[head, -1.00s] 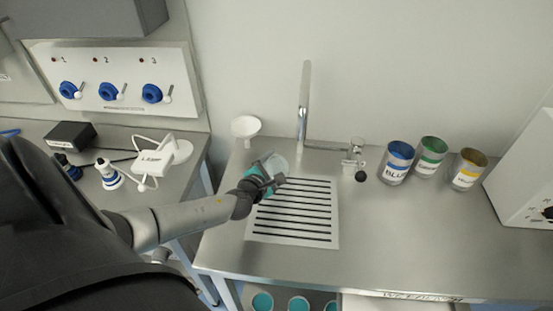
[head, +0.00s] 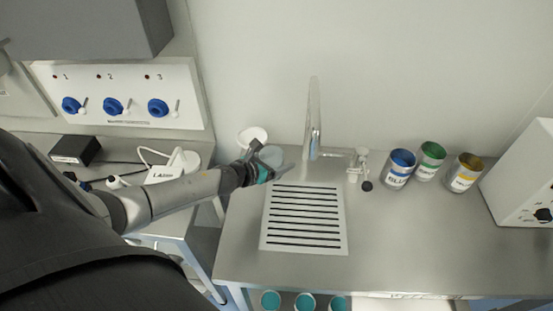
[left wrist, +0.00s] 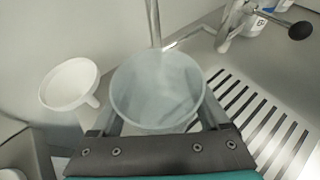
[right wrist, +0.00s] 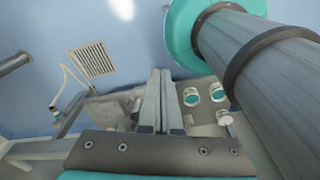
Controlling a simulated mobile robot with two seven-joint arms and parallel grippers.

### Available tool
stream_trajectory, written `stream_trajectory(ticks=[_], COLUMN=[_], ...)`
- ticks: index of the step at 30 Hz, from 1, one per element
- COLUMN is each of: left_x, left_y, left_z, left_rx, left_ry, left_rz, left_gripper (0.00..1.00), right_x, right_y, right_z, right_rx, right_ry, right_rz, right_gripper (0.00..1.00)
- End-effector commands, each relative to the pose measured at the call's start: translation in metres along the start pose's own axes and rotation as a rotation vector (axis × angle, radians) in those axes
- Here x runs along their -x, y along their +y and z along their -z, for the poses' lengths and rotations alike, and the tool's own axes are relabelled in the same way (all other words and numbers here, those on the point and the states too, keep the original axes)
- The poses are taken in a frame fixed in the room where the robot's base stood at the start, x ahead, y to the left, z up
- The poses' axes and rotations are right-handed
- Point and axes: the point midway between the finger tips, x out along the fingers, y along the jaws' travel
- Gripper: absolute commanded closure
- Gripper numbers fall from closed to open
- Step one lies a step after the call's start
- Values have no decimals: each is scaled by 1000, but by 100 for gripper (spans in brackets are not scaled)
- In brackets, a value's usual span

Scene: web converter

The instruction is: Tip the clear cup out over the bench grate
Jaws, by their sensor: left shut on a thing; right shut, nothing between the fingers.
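The clear cup (head: 271,156) is a translucent grey-blue vessel held between the fingers of my left gripper (head: 264,164). In the left wrist view I look into the round mouth of the cup (left wrist: 158,88), with a finger on each side. Whether it holds anything, I cannot tell. The bench grate (head: 304,244), a pale plate with dark slots, lies just in front and to the right of the cup; it also shows in the left wrist view (left wrist: 262,117). My right gripper (right wrist: 161,75) is shut and empty, away from the cup.
A white funnel (head: 252,136) stands just behind and left of the cup. A tap (head: 314,125) rises behind the grate, with a side valve (head: 361,165) to its right. Blue, green and yellow labelled tins (head: 398,170) stand farther right. The bench's front right is clear.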

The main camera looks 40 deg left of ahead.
Motion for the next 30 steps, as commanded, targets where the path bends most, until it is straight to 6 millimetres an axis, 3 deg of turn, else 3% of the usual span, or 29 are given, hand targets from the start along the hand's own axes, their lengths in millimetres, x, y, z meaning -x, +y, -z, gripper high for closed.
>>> stream_trajectory(ticks=[7, 16, 30], left_x=[2, 14, 13], left_y=[0, 0, 0], left_z=[-5, -29, -27], left_rx=[-3, -4, -4], left_ry=[-1, -1, -1], left_rz=[-1, -2, -2], left_gripper=[95, 95, 95], right_x=[5, 30, 28], right_y=[5, 5, 0], right_z=[0, 3, 4], right_rx=[2, 1, -2], right_ry=[0, 0, 1], right_rz=[-6, -6, 0], right_gripper=[100, 100, 100])
